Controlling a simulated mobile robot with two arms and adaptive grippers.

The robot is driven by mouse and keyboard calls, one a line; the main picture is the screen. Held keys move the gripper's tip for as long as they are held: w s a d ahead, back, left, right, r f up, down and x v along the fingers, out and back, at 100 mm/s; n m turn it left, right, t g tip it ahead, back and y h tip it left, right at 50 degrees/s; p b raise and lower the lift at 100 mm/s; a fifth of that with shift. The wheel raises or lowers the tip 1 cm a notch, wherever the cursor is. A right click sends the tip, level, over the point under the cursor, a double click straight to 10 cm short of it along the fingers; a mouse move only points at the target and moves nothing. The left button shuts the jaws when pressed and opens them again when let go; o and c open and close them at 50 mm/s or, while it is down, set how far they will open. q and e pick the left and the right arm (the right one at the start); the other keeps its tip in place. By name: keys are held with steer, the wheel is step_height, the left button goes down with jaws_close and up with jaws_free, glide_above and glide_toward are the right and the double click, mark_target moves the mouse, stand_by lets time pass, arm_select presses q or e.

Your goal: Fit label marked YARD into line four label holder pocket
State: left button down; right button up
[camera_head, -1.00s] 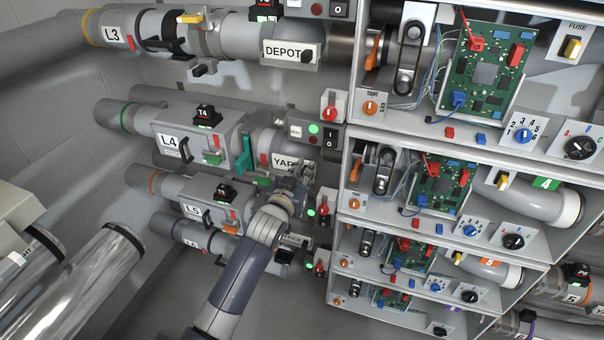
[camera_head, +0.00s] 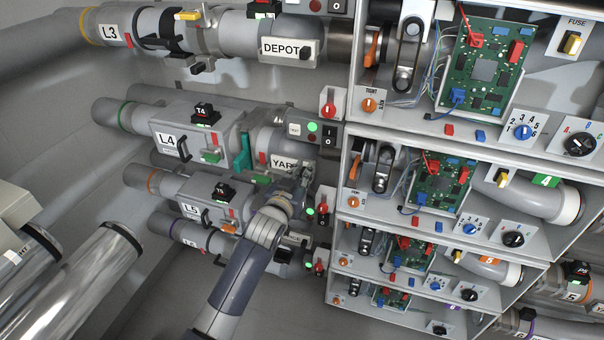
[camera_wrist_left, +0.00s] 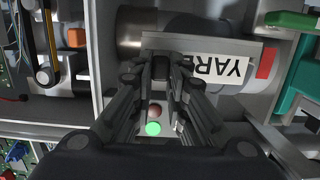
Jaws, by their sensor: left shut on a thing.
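The white YARD label (camera_head: 281,164) is at the line four tube, right of the L4 box (camera_head: 168,141). In the left wrist view the YARD label (camera_wrist_left: 235,71) appears upside down, lying along a grey holder strip (camera_wrist_left: 205,46) on the tube. My left gripper (camera_head: 304,175) is at the label's right end in the head view and hides that end. I cannot tell how deep the label sits in the pocket. My right gripper is not in view.
Line three above has a DEPOT label (camera_head: 282,50) in its holder. A switch panel with a green light (camera_head: 312,127) is just right of the label. The shelf unit with circuit boards (camera_head: 440,180) stands at the right. A teal clamp lever (camera_head: 243,155) is left of the label.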

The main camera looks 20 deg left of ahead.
arm_select(q)
steer(key=shift+f, duration=0.25)
steer(key=c, duration=1.5)
jaws_free()
steer(key=s, duration=0.4)
steer(key=s+r, duration=0.1)
steer(key=s, duration=0.7)
steer(key=shift+a+r, duration=0.2)
steer(key=shift+r, duration=0.2)
steer(key=shift+w, duration=0.1)
